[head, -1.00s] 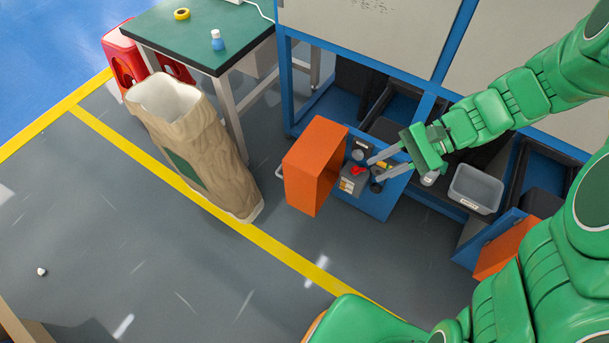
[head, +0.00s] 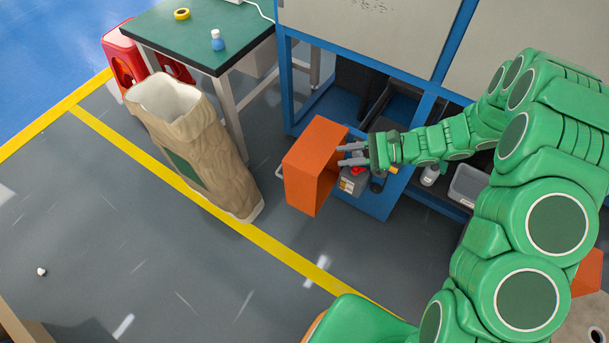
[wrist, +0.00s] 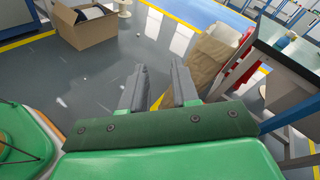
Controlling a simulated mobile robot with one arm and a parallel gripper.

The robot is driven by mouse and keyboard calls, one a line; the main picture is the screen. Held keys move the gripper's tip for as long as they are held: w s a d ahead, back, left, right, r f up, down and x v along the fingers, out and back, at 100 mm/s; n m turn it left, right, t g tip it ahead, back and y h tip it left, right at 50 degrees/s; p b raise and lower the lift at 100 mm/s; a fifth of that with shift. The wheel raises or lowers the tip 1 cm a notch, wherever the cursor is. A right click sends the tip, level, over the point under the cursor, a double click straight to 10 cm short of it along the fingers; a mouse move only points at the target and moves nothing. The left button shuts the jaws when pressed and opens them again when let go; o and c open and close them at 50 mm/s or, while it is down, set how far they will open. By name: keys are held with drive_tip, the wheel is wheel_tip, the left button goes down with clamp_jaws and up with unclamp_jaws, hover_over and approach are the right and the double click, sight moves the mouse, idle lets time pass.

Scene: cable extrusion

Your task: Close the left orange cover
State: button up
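The left orange cover (head: 313,172) is a box-shaped panel in the head view, swung out from the blue machine frame. My gripper (head: 342,155) points left at the cover's right side, its fingertips close to the upper right edge. I cannot tell whether they touch it. The two fingers are apart with nothing between them, as the wrist view also shows (wrist: 160,90). The cover does not show in the wrist view.
A grey box with a red knob (head: 353,178) sits beside the cover, below my gripper. A second orange cover (head: 588,273) is partly hidden behind my arm. A tall paper bag (head: 200,150) stands left. Yellow-lined floor (head: 290,256) is clear in front.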

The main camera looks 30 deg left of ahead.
drive_tip(key=w+a+f+m+t+y, duration=0.1)
drive_tip(key=a+f+m, duration=0.1)
drive_tip(key=f, duration=0.5)
drive_tip(key=w+a+f+m+t+y, duration=0.1)
drive_tip(key=w+a+f+m+y, duration=0.15)
drive_tip(key=f, duration=0.45)
drive_tip(key=m+t, duration=0.3)
drive_tip(key=m, duration=0.1)
approach(304, 175)
drive_tip(key=s+f, duration=0.1)
drive_tip(key=s, duration=0.1)
drive_tip(key=shift+w+a+f+m+t+y, duration=0.15)
drive_tip(key=shift+a+m+t, duration=0.25)
drive_tip(key=shift+a, duration=1.2)
drive_tip(key=shift+s+a+r+m+t+y, duration=0.1)
drive_tip(key=shift+a+m+t+y, duration=0.25)
drive_tip(key=shift+a, duration=1.3)
drive_tip(key=shift+w+a+f+m+t+y, duration=0.15)
drive_tip(key=shift+a+m+t, duration=0.25)
drive_tip(key=shift+a, duration=1.2)
drive_tip(key=shift+r, duration=0.1)
drive_tip(key=shift+s, duration=0.1)
clamp_jaws()
